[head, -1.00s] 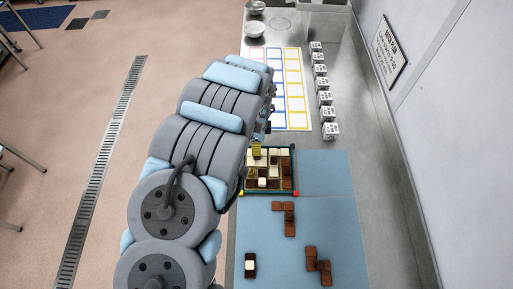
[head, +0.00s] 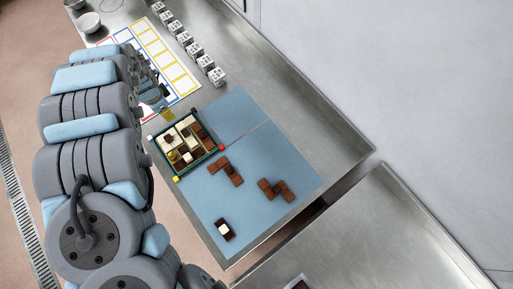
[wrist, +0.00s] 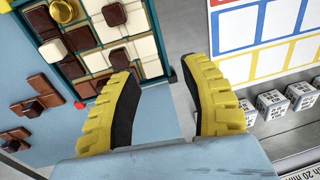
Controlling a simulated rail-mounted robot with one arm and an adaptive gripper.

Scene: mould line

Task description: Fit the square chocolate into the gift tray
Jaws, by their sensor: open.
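The gift tray (head: 200,164) is a dark green box with compartments, on the blue mat in the head view. It holds cream and brown chocolates and a gold round piece (wrist: 62,11). A dark piece with a cream square (head: 225,229) lies on the mat near its front edge. I cannot tell which piece is the square chocolate. My gripper (wrist: 160,72) has yellow fingers with dark pads, spread apart with nothing between them. In the head view its yellow fingers (head: 168,115) show just beyond the tray's far side, partly hidden by my arm.
Brown chocolate pieces lie in two groups on the mat, one beside the tray (head: 226,172) and one further right (head: 276,189). A card with coloured frames (head: 168,57) and a row of white printed cubes (head: 205,62) stand beyond.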

